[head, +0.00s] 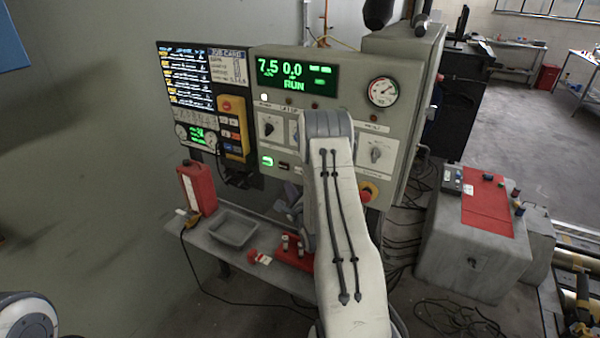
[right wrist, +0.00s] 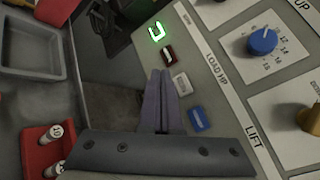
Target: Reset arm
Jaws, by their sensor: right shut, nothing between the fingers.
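My right arm reaches up across the middle of the head view to the grey control panel (head: 340,90). My right gripper (head: 289,206) is partly hidden beside the arm, in front of the panel's lower part. In the right wrist view my right gripper (right wrist: 160,76) is shut and empty. Its fingertips are near a row of small buttons: a lit green one (right wrist: 157,32), a dark red one (right wrist: 169,54), a white one (right wrist: 182,83) and a blue one (right wrist: 199,119). I cannot tell whether they touch the panel. My left gripper is out of view.
A blue LOAD HP knob (right wrist: 262,41) sits right of the buttons. A grey roller-side box (head: 470,255) stands at right.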

